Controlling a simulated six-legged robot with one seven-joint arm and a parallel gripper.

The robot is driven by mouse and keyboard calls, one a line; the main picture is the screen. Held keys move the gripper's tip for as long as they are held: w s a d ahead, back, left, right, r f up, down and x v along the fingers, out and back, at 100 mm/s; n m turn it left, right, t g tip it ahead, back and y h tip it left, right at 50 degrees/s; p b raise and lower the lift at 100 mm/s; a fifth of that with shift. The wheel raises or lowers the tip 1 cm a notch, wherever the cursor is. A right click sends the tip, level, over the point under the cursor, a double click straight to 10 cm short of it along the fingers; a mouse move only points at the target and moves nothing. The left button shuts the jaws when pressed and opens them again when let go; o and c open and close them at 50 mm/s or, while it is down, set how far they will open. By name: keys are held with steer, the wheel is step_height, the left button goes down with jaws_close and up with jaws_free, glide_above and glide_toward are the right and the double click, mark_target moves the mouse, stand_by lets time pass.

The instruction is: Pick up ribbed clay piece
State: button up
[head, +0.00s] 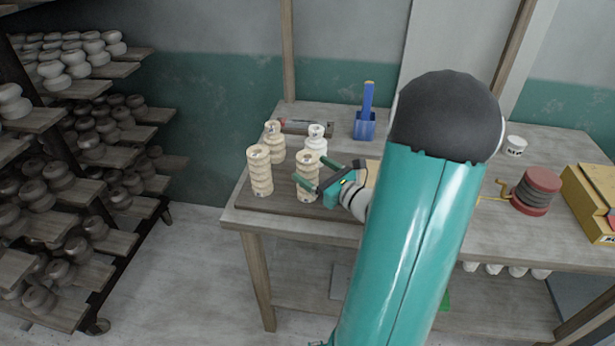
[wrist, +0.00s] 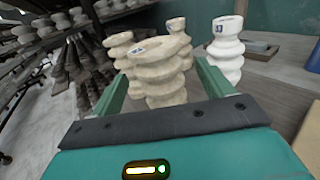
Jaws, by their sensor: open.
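A cream ribbed clay piece (head: 307,182) stands upright near the front left of the table. My gripper (head: 309,170) is open, with one green finger on each side of this piece. In the wrist view the piece (wrist: 160,72) fills the space between the fingers, its lower part hidden behind the gripper body. I cannot tell whether the fingers touch it. Similar cream ribbed pieces stand at its left (head: 260,172) and behind (head: 274,143). A white ribbed piece (head: 316,140) stands behind it, and at the right in the wrist view (wrist: 228,50).
The wooden table (head: 445,225) also bears a blue holder (head: 365,126), a white cup (head: 515,146), a red-ended spool (head: 537,190) and a yellow box (head: 592,200). A shelf rack (head: 70,134) full of clay pieces stands at the left. The neighbouring ribbed pieces leave little room around my gripper.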

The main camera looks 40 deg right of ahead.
steer(key=w, duration=0.4)
steer(key=shift+w+a+f, duration=0.1)
steer(key=shift+w, duration=0.25)
steer(key=c, duration=1.2)
steer(key=shift+c, duration=1.4)
steer(key=shift+r, duration=0.2)
